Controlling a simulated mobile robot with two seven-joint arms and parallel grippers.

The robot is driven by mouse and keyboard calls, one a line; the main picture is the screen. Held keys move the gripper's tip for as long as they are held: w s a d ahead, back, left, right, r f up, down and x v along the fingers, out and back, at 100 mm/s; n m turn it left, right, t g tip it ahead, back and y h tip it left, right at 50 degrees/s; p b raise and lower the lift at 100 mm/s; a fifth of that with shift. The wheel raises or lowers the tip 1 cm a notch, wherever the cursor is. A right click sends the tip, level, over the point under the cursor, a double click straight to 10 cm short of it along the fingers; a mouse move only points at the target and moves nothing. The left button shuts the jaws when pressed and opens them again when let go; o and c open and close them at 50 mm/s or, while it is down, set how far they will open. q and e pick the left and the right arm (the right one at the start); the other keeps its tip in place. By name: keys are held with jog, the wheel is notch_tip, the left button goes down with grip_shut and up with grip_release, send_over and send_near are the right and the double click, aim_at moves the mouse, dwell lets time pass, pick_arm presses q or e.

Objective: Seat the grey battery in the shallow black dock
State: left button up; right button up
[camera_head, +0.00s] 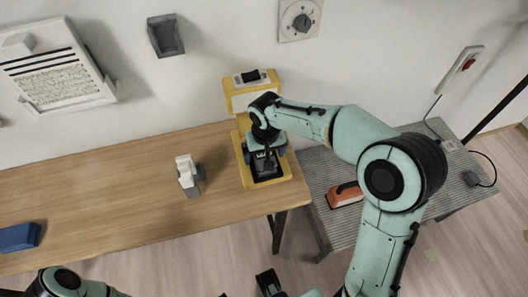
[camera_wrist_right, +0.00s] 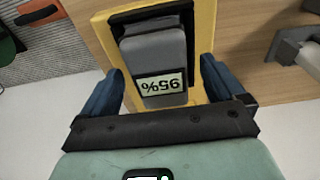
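The grey battery (camera_wrist_right: 158,55), labelled 95%, stands at the black dock (camera_wrist_right: 124,24) in a yellow base, with part of the dark recess showing around its far end. I cannot tell whether it is fully down. In the head view the yellow base (camera_head: 245,172) is on the table's right end and the black dock (camera_head: 268,180) is partly covered by my right gripper (camera_head: 264,158). In the right wrist view my right gripper (camera_wrist_right: 158,70) has its blue fingers apart on either side of the battery, with gaps showing.
A white and grey object (camera_head: 187,174) stands left of the base on the wooden table (camera_head: 110,195). A blue block (camera_head: 19,237) lies far left. An orange-handled tool (camera_head: 345,195) is on the grey ribbed surface (camera_head: 430,185) at right. A dark holder (camera_head: 166,36) hangs on the wall.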

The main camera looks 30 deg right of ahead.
jog(key=shift+r, duration=0.2)
notch_tip(320, 180, up, 13)
jog(key=s+p, duration=0.1)
jog(key=p, duration=0.1)
jog(key=shift+s+a, duration=0.2)
jog(key=shift+s, duration=0.1)
dwell(0.4)
